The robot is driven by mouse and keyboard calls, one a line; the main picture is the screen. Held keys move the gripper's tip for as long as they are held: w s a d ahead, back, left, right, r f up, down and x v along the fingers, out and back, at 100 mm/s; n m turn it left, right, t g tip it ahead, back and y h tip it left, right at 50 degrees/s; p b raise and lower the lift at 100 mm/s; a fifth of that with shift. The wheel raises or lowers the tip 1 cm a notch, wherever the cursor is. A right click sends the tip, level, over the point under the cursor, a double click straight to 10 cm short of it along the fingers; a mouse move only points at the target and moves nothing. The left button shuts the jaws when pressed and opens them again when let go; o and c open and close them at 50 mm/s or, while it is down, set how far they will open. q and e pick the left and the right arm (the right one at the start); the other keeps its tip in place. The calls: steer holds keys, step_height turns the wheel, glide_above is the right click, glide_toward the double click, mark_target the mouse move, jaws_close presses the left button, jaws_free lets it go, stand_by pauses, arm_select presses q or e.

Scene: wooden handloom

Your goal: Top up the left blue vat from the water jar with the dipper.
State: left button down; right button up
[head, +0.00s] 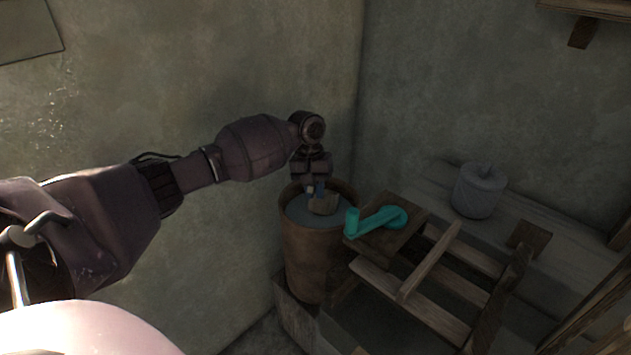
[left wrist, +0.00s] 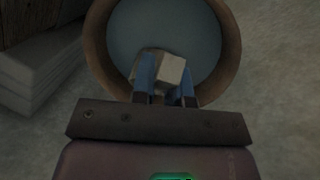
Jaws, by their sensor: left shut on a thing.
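The water jar (head: 308,255) is a tall brown vessel in the corner, with grey-blue water inside its rim. It also shows in the left wrist view (left wrist: 97,50), seen from above. My left gripper (head: 315,190) points down over the jar's mouth. In the left wrist view its two blue fingers (left wrist: 166,82) are shut on the pale wooden dipper (left wrist: 170,70). The dipper (head: 325,206) shows as a tan piece within the jar's opening; I cannot tell how deep it sits in the water. My right gripper and the blue vats are not in view.
A wooden frame (head: 432,268) with a teal crank-shaped piece (head: 380,219) on its top stands close right of the jar. Walls (head: 230,60) close in behind the jar.

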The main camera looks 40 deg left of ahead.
mark_target(315, 204)
arm_select(q)
steer(key=shift+a+b+x, duration=0.2)
steer(key=shift+a+x, duration=0.05)
steer(key=shift+x, duration=0.95)
steer(key=shift+a+b+x, duration=0.15)
steer(key=shift+a+x, duration=0.1)
steer(key=shift+x, duration=1)
steer(key=shift+w+f, duration=0.1)
steer(key=shift+w, duration=0.05)
